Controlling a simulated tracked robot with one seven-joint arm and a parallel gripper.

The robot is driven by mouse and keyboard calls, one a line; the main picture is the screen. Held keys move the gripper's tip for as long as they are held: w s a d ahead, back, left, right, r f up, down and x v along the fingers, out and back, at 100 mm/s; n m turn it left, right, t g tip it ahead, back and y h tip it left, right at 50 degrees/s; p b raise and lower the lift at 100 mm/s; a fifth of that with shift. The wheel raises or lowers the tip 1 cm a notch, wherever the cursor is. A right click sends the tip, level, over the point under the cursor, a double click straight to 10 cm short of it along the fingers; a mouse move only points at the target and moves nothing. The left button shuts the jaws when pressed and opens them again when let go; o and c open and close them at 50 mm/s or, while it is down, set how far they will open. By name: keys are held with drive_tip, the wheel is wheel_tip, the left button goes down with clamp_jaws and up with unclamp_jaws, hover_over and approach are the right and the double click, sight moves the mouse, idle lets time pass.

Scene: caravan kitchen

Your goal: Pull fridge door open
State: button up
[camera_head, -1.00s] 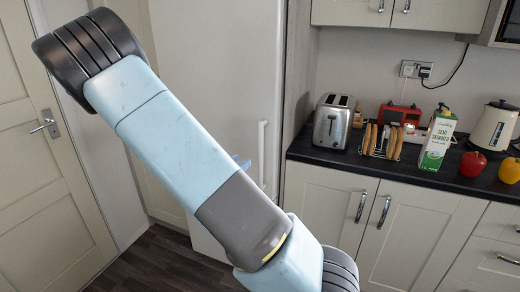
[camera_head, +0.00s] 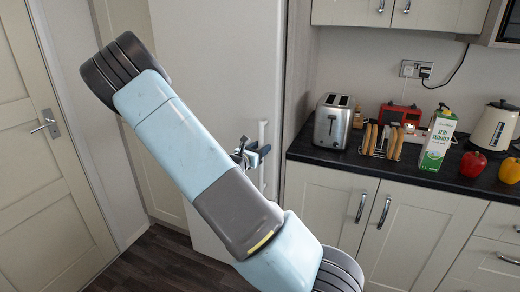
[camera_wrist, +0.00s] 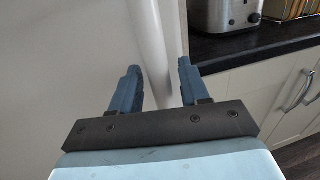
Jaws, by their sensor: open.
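The tall white fridge (camera_head: 225,70) stands left of the counter, and its door looks shut. Its upright white bar handle (camera_head: 262,132) is near the door's right edge. My gripper (camera_head: 252,152) is beside the handle in the head view, partly hidden by my arm. The fridge door (camera_wrist: 60,60) fills the left of the wrist view.
The dark counter (camera_head: 310,150) starts right of the fridge. It bears a toaster (camera_head: 334,121), a toast rack (camera_head: 381,140), a milk carton (camera_head: 437,140) and a kettle (camera_head: 494,126). A panelled door (camera_head: 45,180) is at the left. Some dark floor shows below.

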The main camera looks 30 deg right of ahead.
drive_tip(key=shift+d, duration=0.2)
clamp_jaws()
idle(0.4)
drive_tip(key=shift+a, duration=0.3)
